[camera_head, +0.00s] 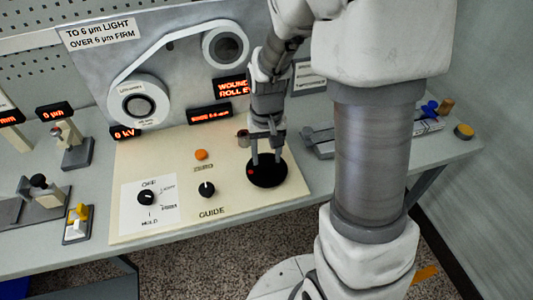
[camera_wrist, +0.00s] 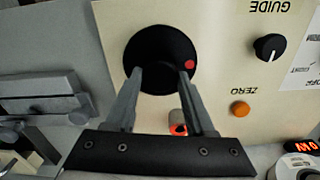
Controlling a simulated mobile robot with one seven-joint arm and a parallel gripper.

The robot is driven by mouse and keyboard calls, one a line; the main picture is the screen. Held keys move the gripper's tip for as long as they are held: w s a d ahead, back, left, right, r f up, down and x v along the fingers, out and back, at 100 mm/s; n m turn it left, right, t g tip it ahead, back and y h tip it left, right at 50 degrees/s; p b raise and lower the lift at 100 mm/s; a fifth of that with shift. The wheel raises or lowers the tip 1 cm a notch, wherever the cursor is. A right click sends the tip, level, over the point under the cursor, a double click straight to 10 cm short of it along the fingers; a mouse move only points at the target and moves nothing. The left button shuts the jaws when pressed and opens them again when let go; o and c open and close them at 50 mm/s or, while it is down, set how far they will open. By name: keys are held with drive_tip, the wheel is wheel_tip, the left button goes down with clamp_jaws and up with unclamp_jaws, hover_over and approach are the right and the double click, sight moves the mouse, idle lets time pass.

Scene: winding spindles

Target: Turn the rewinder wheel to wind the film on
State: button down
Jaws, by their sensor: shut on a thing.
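The rewinder wheel (camera_head: 267,175) is a black disc with a red dot, lying on the cream panel (camera_head: 225,200) near its right edge. The dot is on the disc's left in the head view. My gripper (camera_head: 268,158) points down onto the wheel, its fingers spread at the disc. In the wrist view the wheel (camera_wrist: 160,48) lies between and beyond the fingertips (camera_wrist: 161,74), with the red dot by the right finger. What exactly the fingers grip on the wheel is hidden. White film runs between a lower left roll (camera_head: 138,88) and an upper right roll (camera_head: 226,47).
A selector knob (camera_head: 146,197), a guide knob (camera_head: 207,189) and an orange zero button (camera_head: 201,155) are left of the wheel. A small brown cylinder (camera_head: 243,135) stands behind it. A sign (camera_head: 99,33) reads "TO 6 µm LIGHT OVER 6 µm FIRM". A grey fixture (camera_head: 320,143) is to the right.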

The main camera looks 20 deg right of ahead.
sight(267, 158)
drive_tip(key=m+p, duration=0.1)
drive_tip(key=m, duration=0.4)
drive_tip(key=shift+m, duration=0.3)
idle(0.5)
drive_tip(key=shift+c, duration=1.3)
unclamp_jaws()
drive_tip(key=shift+r, duration=0.1)
wheel_tip(267, 158, up, 17)
drive_tip(key=p, duration=0.2)
drive_tip(key=shift+r, duration=0.15)
